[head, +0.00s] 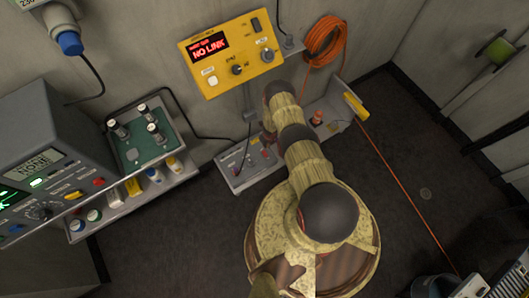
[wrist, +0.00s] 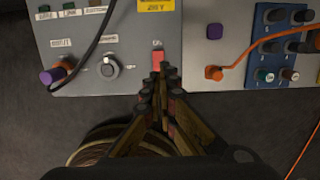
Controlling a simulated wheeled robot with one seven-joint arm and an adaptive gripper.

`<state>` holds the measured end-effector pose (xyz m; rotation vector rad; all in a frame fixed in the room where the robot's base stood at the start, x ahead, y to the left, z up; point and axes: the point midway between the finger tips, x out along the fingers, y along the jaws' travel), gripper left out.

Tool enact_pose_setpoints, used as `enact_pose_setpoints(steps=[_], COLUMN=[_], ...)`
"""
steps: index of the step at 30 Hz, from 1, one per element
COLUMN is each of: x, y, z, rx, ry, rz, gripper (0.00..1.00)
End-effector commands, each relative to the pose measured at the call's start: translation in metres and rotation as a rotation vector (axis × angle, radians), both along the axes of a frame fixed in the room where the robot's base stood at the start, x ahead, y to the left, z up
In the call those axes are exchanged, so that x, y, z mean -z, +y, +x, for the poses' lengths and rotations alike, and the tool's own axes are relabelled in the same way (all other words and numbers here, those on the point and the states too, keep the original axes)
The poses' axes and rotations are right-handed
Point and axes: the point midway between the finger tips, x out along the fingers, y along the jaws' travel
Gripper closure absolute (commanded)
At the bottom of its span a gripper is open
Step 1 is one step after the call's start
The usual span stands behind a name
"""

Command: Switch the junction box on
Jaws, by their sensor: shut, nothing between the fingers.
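The junction box appears to be the low grey box (head: 235,180) by the wall in the head view, partly hidden by my arm. In the wrist view its grey panel (wrist: 125,45) carries a round knob (wrist: 109,67), a purple and orange plug (wrist: 52,75) and a red switch (wrist: 156,58) with a small label above. My gripper (wrist: 161,76) is shut and empty, its fingertips at the lower edge of the red switch. I cannot tell whether they touch it. The gripper is hidden behind my arm in the head view.
A yellow wall box (head: 232,52) shows red "NO LINK" text. Right of the grey panel is a blue module (wrist: 272,62) with knobs and an orange cable (wrist: 237,48). A shelf (head: 185,140) and grey instrument (head: 40,120) stand left. Dark floor (head: 430,190) lies open at right.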

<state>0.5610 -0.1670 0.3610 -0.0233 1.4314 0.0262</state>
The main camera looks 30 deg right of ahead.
Motion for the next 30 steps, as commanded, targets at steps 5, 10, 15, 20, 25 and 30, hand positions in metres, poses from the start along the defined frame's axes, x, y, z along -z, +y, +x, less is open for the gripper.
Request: enact_pose_setpoints(steps=[5, 10, 15, 20, 25, 30], x=[0.022, 0.038, 0.054, 0.069, 0.084, 0.099], y=[0.0, 0.0, 0.0, 0.001, 0.001, 0.001], z=[0.002, 0.005, 0.007, 0.009, 0.011, 0.013], rx=[-0.002, -0.002, -0.001, -0.003, -0.003, -0.002], ry=[0.0, 0.0, 0.0, 0.0, 0.0, 0.0], rz=[0.0, 0.0, 0.001, 0.001, 0.001, 0.001], gripper=[1.0, 1.0, 1.0, 1.0, 1.0, 1.0])
